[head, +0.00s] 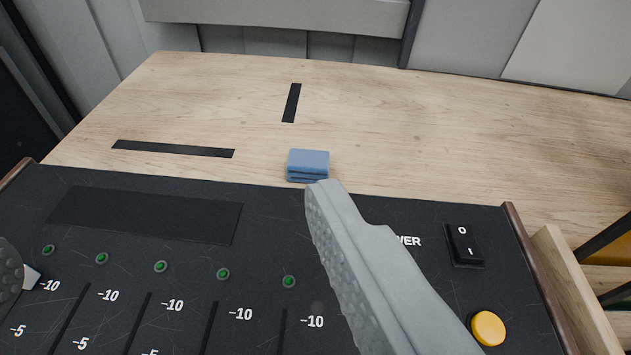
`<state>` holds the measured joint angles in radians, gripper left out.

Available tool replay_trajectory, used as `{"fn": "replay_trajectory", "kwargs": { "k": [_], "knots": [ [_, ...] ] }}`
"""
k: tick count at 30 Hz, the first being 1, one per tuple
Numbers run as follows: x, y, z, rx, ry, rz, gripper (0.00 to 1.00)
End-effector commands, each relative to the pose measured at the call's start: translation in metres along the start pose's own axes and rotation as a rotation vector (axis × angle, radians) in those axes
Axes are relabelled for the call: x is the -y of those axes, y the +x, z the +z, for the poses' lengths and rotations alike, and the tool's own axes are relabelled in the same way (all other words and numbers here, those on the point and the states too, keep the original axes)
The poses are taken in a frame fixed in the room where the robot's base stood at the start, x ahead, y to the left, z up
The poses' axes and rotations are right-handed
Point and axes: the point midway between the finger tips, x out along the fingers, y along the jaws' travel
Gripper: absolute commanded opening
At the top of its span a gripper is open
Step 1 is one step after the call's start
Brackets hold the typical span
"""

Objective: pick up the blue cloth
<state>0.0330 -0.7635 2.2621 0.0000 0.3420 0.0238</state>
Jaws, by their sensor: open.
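The blue cloth (309,160) is a small folded stack lying on the wooden tabletop, just behind the black control panel. My gripper (178,230) is open and empty. Its right grey finger reaches up from the bottom right, with its tip just below the cloth in the picture and overlapping its lower edge. Only the end of the left finger shows, at the left edge. I cannot tell whether the right finger touches the cloth.
The black control panel (330,215) with sliders, a power switch (463,244) and a yellow button (488,328) fills the foreground. The wooden tabletop (420,130) has black strips (291,103) and is otherwise clear around the cloth. A wooden crate edge (570,290) stands at right.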

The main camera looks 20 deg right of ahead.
Motion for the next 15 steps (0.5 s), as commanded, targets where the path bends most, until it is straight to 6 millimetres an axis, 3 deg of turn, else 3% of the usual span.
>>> {"fn": "replay_trajectory", "kwargs": {
  "k": [15],
  "knots": [
    [-0.028,0.086,-0.032,0.409,0.075,0.076,0.80]
  ]
}}
